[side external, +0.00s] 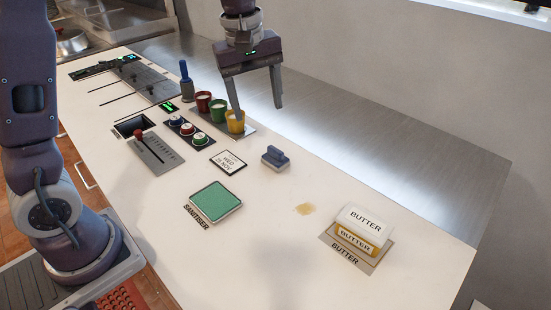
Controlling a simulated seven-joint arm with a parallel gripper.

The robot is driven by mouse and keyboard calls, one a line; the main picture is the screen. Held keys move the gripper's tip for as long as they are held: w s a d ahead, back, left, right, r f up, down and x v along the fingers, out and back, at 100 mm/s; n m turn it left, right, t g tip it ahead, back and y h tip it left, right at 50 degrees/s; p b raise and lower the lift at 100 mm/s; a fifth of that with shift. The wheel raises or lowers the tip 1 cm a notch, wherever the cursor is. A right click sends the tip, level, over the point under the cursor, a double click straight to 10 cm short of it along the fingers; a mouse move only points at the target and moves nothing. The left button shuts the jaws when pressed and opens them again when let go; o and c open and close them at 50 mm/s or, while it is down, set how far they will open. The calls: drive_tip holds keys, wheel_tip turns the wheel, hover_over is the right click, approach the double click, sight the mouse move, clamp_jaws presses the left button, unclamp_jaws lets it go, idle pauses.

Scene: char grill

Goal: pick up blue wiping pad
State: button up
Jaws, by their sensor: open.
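The blue wiping pad (275,156) sits on the white counter, to the right of a small date card. It has a raised handle on a flat base. My gripper (259,112) hangs above and behind the pad, toward the upper left of it. Its two fingers point down and are spread apart, with nothing between them. The left finger overlaps the yellow cup in the picture; I cannot tell how close they are. The pad is fully in view and apart from my gripper.
Red, green and yellow cups (236,127) stand close to the left finger. The date card (228,161), green sanitiser tray (215,201), a tan stain (305,209) and a butter box (363,224) surround the pad. The counter (262,240) is bare in front of it.

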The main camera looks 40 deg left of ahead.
sight(275, 149)
drive_tip(key=w+f+n, duration=0.1)
drive_tip(key=w+f, duration=0.1)
drive_tip(key=f, duration=0.1)
drive_tip(key=w+a+f+n+g, duration=0.1)
drive_tip(key=w+f+n, duration=0.1)
drive_tip(key=f, duration=0.1)
drive_tip(key=w+f+n, duration=0.1)
drive_tip(key=w+f, duration=0.2)
drive_tip(key=shift+a+f+n+g, duration=0.2)
drive_tip(key=shift+n+g, duration=0.1)
drive_tip(key=shift+n, duration=0.1)
wheel_tip(275, 149, down, 8)
drive_tip(key=shift+s+a+r, duration=0.1)
drive_tip(key=shift+s+r, duration=0.05)
drive_tip(key=shift+r, duration=0.05)
drive_tip(key=shift+c, duration=0.4)
